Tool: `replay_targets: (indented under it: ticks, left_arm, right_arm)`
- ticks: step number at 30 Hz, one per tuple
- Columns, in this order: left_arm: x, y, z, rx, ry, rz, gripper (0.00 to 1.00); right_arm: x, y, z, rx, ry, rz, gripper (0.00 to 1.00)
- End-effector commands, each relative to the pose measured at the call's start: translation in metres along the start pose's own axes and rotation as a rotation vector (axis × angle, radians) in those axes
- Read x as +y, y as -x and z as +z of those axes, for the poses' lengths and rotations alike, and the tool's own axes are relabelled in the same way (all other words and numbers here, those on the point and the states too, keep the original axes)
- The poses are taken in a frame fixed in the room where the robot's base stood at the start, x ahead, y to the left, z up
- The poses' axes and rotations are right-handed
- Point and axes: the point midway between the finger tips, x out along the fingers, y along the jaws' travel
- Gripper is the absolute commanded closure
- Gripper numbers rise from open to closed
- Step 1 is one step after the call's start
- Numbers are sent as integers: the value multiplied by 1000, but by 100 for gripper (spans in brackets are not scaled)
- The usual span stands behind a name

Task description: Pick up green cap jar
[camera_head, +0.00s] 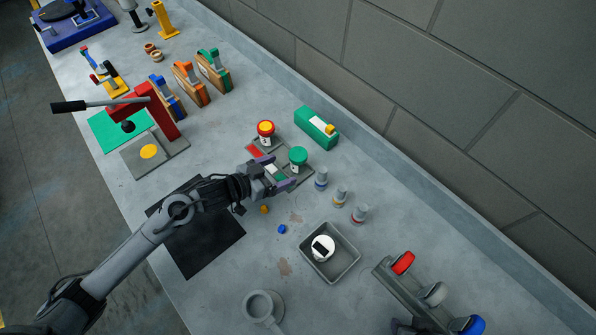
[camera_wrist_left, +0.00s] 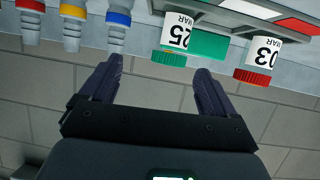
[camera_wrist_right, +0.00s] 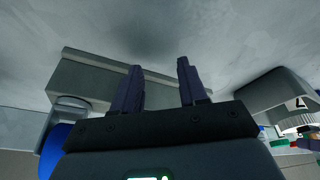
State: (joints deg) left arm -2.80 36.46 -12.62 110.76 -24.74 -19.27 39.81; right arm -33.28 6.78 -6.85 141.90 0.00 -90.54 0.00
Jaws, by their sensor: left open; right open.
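My right gripper (camera_wrist_right: 160,68) is open and empty, near a grey rack (camera_wrist_right: 90,85).
Three small grey bottles with coloured bands (camera_head: 340,195) stand right of the jar. A green box (camera_head: 317,127) lies behind it. A grey bin (camera_head: 330,271) with a white round item and a mug (camera_head: 262,308) are nearer. The rack (camera_head: 410,290) holds coloured pieces.

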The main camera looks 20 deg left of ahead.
Motion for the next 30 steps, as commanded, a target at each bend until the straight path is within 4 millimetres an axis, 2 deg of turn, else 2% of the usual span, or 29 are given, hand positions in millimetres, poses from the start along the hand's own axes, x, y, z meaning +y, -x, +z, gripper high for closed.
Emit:
replay_targets:
  ticks: [1, 6, 13, 23, 30]
  left_arm:
    - [-6, -4, 3, 4, -13, -2, 10]
    - [-13, -18, -1, 11, -29, -5, 10]
    - [-14, -49, -3, 12, -28, -5, 10]
    - [-14, -69, -3, 10, -29, -5, 10]
    - [-18, -100, -5, 11, -29, -5, 10]
  right_arm:
    - [-1, -8, 2, 2, -1, -1, 57]
    - [-2, -10, 2, 5, -3, -3, 57]
    - [-2, -10, 2, 7, -3, -3, 57]
    - [0, -10, 2, 6, 3, 2, 57]
    - [1, -10, 3, 5, 6, 5, 57]
